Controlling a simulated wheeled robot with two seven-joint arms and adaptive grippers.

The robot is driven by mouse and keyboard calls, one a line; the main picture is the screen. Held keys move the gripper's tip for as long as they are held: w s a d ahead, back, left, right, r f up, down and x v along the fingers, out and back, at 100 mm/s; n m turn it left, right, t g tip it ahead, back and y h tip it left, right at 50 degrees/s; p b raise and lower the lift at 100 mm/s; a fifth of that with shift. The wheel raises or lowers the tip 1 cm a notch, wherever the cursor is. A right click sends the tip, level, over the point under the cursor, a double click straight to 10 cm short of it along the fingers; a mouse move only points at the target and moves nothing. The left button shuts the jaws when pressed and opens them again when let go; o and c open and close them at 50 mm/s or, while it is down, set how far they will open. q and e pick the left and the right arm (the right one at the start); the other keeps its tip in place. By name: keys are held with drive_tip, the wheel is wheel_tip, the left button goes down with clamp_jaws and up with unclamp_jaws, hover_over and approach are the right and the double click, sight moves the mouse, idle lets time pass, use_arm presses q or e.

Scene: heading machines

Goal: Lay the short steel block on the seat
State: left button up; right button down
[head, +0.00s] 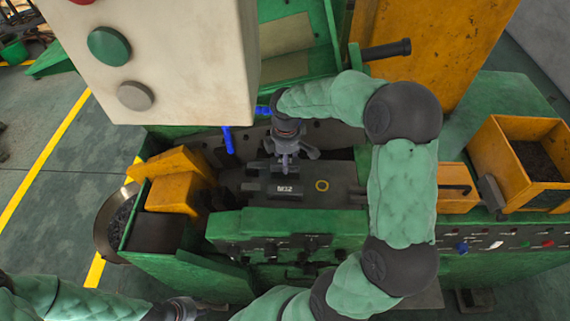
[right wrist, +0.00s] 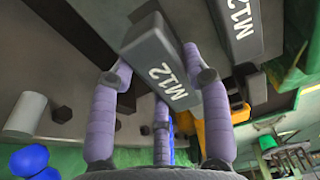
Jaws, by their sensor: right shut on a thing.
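My right gripper (head: 285,162) points down over the dark machine bed (head: 345,172). In the right wrist view its purple fingers are shut on a grey steel block (right wrist: 160,58) marked M12, held tilted in that picture. The fingers largely hide this block in the head view. A second grey block (head: 285,190) marked M12 sits on the bed just in front of the gripper; it also shows in the right wrist view (right wrist: 238,25). I cannot make out which surface is the seat. My left gripper (head: 190,308) is low at the left, its fingers unclear.
Orange guards (head: 176,190) stand to the left, and an orange bin (head: 496,150) to the right. A pale control box (head: 165,60) with buttons hangs at the upper left. A blue rod (head: 228,140) stands behind.

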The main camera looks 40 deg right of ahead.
drive_tip(key=shift+w+d+f, duration=0.1)
drive_tip(key=shift+w+f, duration=0.1)
drive_tip(key=shift+f, duration=0.05)
wheel_tip(320, 180, down, 3)
drive_tip(key=shift+w+f, duration=0.1)
drive_tip(key=shift+f, duration=0.05)
drive_tip(key=shift+f, duration=0.15)
drive_tip(key=c, duration=0.6)
unclamp_jaws()
